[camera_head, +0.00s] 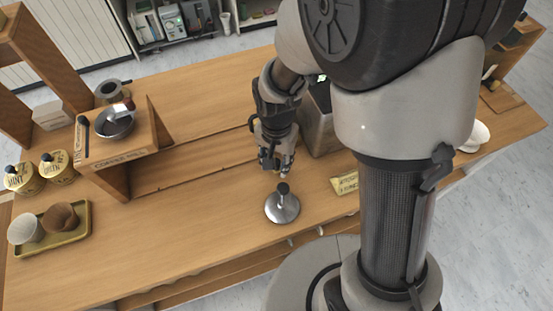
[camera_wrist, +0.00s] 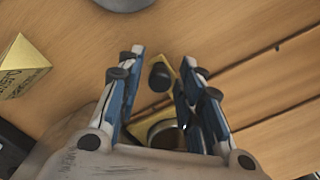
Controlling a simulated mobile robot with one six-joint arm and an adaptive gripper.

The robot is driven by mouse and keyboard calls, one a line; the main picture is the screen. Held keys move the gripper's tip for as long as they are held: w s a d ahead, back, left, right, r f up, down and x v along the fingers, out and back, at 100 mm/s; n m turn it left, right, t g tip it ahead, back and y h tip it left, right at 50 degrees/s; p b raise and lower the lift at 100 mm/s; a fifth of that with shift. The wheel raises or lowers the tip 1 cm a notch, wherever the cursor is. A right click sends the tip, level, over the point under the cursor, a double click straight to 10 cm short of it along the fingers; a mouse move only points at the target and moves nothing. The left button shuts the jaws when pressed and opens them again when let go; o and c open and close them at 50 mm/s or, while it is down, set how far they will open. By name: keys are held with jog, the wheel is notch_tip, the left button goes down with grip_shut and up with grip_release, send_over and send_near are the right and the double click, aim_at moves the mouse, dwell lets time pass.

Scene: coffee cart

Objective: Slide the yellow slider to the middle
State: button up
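In the wrist view, a yellow piece with a black round knob, which looks like the yellow slider (camera_wrist: 171,104), lies between my fingers. A dark round part with a pale rim sits just below it in the picture. My gripper (camera_wrist: 160,68) is open, with one blue-and-grey finger on each side of the knob and gaps showing. In the head view my gripper (camera_head: 274,165) points down, low over the wooden counter (camera_head: 215,205). I cannot make out the slider there; my gripper hides that spot.
A steel disc with a dark knob (camera_head: 283,207) stands just in front of my gripper. A yellow sign (camera_head: 344,184) and a grey box (camera_head: 320,125) are to the right. A raised wooden shelf (camera_head: 115,160) and cup tray (camera_head: 55,242) are left. Dark seams run along the counter.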

grip_shut()
dwell(0.4)
jog(key=shift+a, duration=0.1)
jog(key=s+a, duration=0.1)
jog(key=a, duration=0.4)
jog(key=s+a+p, duration=0.1)
jog(key=s+a, duration=0.1)
jog(key=a, duration=0.4)
jog(key=s+a+p, duration=0.1)
jog(key=s+a, duration=0.1)
jog(key=a, duration=0.4)
jog(key=shift+o, duration=1)
grip_release()
notch_tip(320, 180, up, 12)
